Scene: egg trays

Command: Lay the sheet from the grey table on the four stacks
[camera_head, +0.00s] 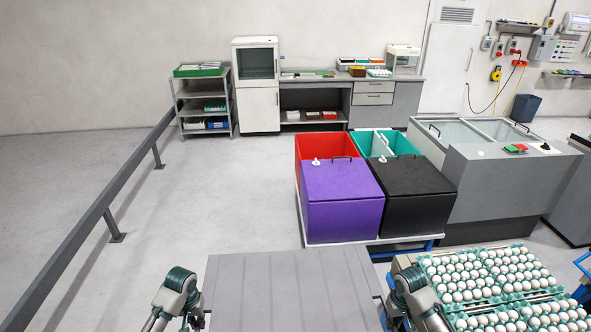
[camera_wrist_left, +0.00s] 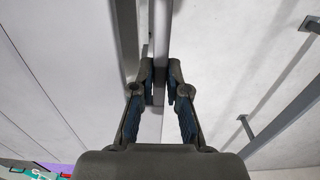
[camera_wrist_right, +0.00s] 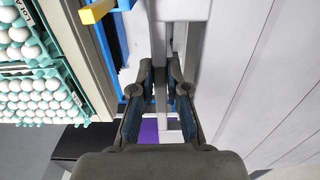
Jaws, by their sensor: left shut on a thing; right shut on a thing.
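A broad grey sheet (camera_head: 290,285) with faint straight seams lies in front of me in the head view. My left gripper (camera_head: 190,318) is at its left edge and my right gripper (camera_head: 392,315) at its right edge. Both are shut on grey edge strips of it, which show between the fingers in the left wrist view (camera_wrist_left: 160,60) and the right wrist view (camera_wrist_right: 168,60). Stacks of green trays with white eggs (camera_head: 490,280) stand just right of my right gripper; they also show in the right wrist view (camera_wrist_right: 35,95). The grey table is not clearly distinguishable from the sheet.
The egg stacks stand on a beige-edged base (camera_head: 402,262) with blue parts (camera_head: 583,263) beside it. Beyond the sheet are purple (camera_head: 343,200), black (camera_head: 415,195) and red (camera_head: 312,147) boxes. A grey rail (camera_head: 90,220) runs along the left; floor between is clear.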

